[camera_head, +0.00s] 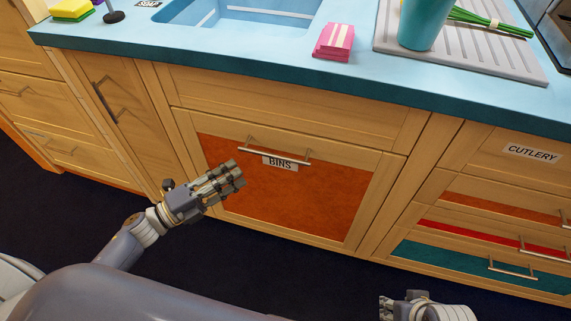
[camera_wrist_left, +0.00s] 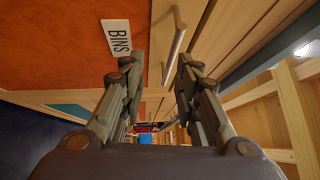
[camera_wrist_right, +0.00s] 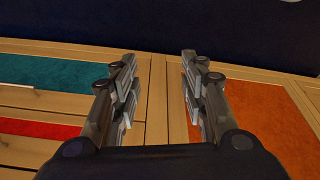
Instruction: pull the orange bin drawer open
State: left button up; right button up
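The orange bin drawer (camera_head: 300,205) is shut in the cabinet front below the sink, with a "BINS" label (camera_head: 280,162) and a metal bar handle (camera_head: 272,151) near its top. In the left wrist view the handle (camera_wrist_left: 174,46) shows ahead of the fingertips, roughly in line with the gap, and the orange panel (camera_wrist_left: 50,45) is at upper left. My left gripper (camera_head: 237,172) is open and empty, just left of the handle and apart from it.
The cutlery drawers (camera_head: 490,240) with orange, red and teal fronts stand to the right. A tall cabinet door (camera_head: 125,110) is to the left. The dark floor before the drawer is clear.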

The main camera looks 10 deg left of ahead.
aim_at(276, 157)
pick_arm(q)
jog(key=w+d+r, duration=0.1)
jog(key=w+d, duration=0.1)
jog(key=d, duration=0.1)
jog(key=w+d+r+m+h, duration=0.1)
jog(key=w+d, duration=0.1)
jog(key=d, duration=0.1)
jog(key=w+d+r+m+g, duration=0.1)
jog(key=w+d, duration=0.1)
jog(key=d, duration=0.1)
jog(key=shift+w+d+h, duration=0.3)
jog(key=shift+d+h, duration=0.05)
jog(key=shift+h, duration=0.05)
pick_arm(e)
jog(key=shift+v, duration=1.2)
jog(key=shift+d, duration=0.15)
pick_arm(q)
grip_shut()
